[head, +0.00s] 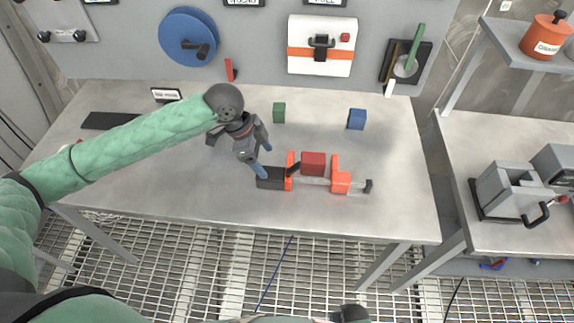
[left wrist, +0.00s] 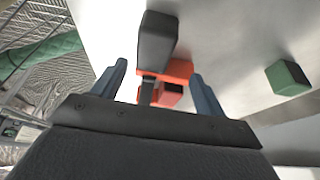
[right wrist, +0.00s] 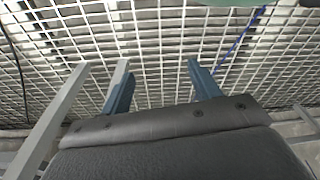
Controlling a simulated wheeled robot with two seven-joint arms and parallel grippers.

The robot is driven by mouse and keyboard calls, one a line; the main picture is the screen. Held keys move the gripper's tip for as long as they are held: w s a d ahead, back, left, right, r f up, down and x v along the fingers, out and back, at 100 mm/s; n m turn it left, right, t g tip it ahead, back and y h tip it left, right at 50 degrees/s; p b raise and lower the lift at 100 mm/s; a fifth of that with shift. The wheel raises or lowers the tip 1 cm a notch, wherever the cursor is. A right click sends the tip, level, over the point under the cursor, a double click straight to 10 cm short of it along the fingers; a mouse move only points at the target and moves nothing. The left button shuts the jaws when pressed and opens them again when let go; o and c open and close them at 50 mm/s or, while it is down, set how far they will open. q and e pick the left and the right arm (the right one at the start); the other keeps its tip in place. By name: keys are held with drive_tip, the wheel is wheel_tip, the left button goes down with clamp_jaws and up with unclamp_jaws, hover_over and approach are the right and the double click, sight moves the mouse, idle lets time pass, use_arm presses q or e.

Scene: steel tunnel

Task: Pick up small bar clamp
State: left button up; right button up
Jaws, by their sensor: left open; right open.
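The small bar clamp (head: 314,181) lies on the steel table, with orange jaws, a grey bar and a black handle (head: 271,178) at its left end. A red block (head: 313,164) sits at the clamp between its two orange jaws. My left gripper (head: 263,160) is open above the handle end. In the left wrist view, the clamp's black handle (left wrist: 157,42) and an orange jaw (left wrist: 178,71) show between and beyond the open fingers. My right gripper (right wrist: 160,85) is open and empty, over the floor grating; its arm barely shows in the head view.
A green block (head: 279,112) and a blue block (head: 356,119) stand on the table (head: 400,190) behind the clamp. A black flat strip (head: 110,121) lies at the left. The table's right part is clear. A second bench with a grey machine (head: 510,190) stands at the right.

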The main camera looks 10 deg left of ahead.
sight(274, 173)
use_arm(q)
drive_tip(key=shift+s+d+f, duration=0.25)
drive_tip(key=shift+s, duration=0.05)
drive_tip(key=shift+d+f+p, duration=0.15)
drive_tip(key=shift+f+p, duration=0.15)
drive_tip(key=shift+w+d+f, duration=0.15)
drive_tip(key=shift+d+f, duration=0.1)
drive_tip(key=shift+f, duration=0.35)
drive_tip(key=p+x, duration=0.1)
drive_tip(key=x, duration=0.1)
drive_tip(key=p+x, duration=0.1)
drive_tip(key=shift+s+d+f+p, duration=0.25)
drive_tip(key=shift+s+d+p, duration=0.05)
drive_tip(key=shift+s+d, duration=0.05)
drive_tip(key=shift+d+f, duration=0.1)
drive_tip(key=shift+f, duration=0.35)
use_arm(e)
wheel_tip(274, 173, down, 7)
drive_tip(key=s+d, duration=0.2)
drive_tip(key=shift+s+d+t, duration=0.3)
drive_tip(key=shift+s, duration=0.05)
use_arm(q)
drive_tip(key=shift+c, duration=0.4)
drive_tip(key=c, duration=1.1)
use_arm(e)
drive_tip(key=shift+d, duration=0.1)
